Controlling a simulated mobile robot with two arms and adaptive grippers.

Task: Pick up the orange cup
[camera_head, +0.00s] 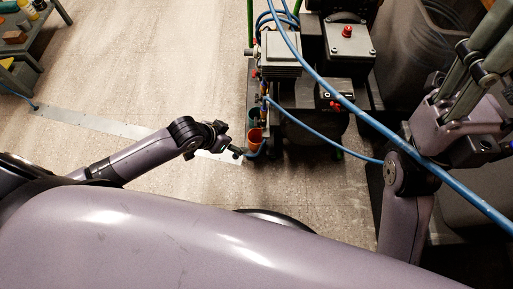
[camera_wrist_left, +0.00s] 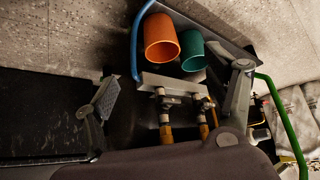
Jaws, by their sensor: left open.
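The orange cup (camera_head: 255,136) stands at the near end of a narrow dark shelf of the machine cart in the head view. In the left wrist view the orange cup (camera_wrist_left: 160,44) is at the top middle, its open mouth visible. My left gripper (camera_head: 237,153) is just left of and nearer than the cup in the head view. In the left wrist view my left gripper (camera_wrist_left: 168,97) has its fingers spread wide, with no cup between them; the cup is beyond the fingertips. My right arm is at the right, but its fingers cannot be made out clearly.
A green cup (camera_wrist_left: 191,54) stands close beside the orange one. A blue hose (camera_wrist_left: 138,40) runs past the orange cup's other side. Brass fittings (camera_wrist_left: 166,130) show between the fingers. Dark machinery (camera_head: 310,125) stands right of the cups. The floor (camera_head: 150,70) at left is clear.

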